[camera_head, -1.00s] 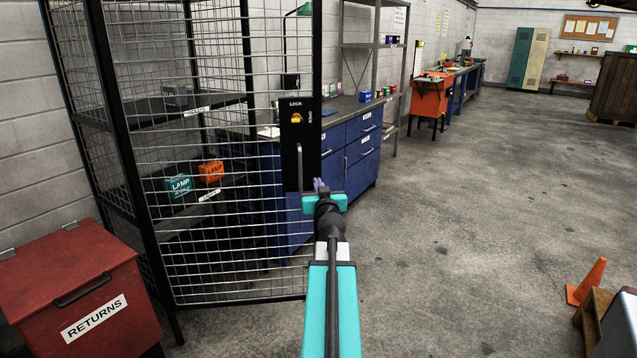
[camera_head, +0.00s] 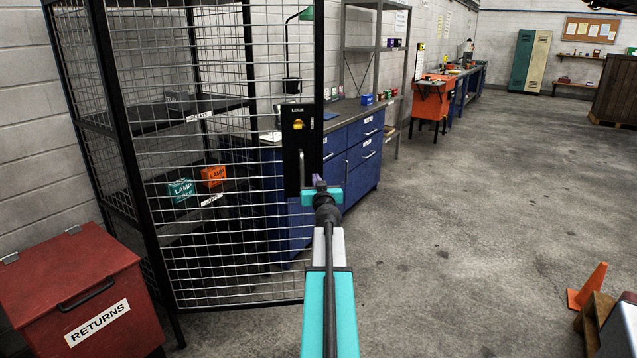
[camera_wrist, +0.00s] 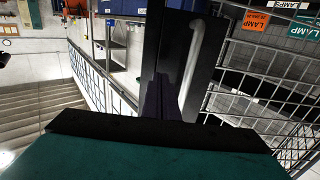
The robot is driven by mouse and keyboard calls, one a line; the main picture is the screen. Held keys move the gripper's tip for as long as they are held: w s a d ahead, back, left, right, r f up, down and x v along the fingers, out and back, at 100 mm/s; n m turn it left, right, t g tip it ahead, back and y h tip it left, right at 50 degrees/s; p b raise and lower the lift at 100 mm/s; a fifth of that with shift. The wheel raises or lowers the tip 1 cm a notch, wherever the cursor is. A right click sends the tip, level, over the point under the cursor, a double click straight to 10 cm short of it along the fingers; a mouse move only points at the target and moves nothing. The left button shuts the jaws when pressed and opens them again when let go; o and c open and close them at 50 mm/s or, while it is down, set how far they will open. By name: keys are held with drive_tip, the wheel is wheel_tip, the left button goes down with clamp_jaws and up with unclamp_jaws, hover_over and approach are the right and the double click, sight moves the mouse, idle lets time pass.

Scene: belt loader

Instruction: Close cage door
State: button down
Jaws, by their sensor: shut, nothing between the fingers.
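The cage door (camera_head: 215,200) is a wire-mesh panel in a black frame. It stands swung open, angled out from the cage (camera_head: 90,110), in the head view. A black lock plate (camera_head: 298,135) with a yellow knob is on its free edge, with an upright grey pull handle (camera_head: 301,168) below it. My gripper (camera_head: 320,183) is shut and empty at the door's free edge, close beside the handle's lower end. In the wrist view the handle (camera_wrist: 193,65) shows just right of the dark fingers (camera_wrist: 158,100). I cannot tell whether the fingers touch the door.
A red returns bin (camera_head: 80,285) stands at the left front. Blue drawer cabinets (camera_head: 350,150) stand behind the door. Lamp boxes (camera_head: 213,176) sit on a shelf inside the cage. An orange cone (camera_head: 588,288) is at the right. The floor in the middle right is clear.

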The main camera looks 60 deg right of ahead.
sight(313, 171)
drive_tip(key=shift+p+x, duration=0.55)
drive_tip(key=shift+x, duration=1.85)
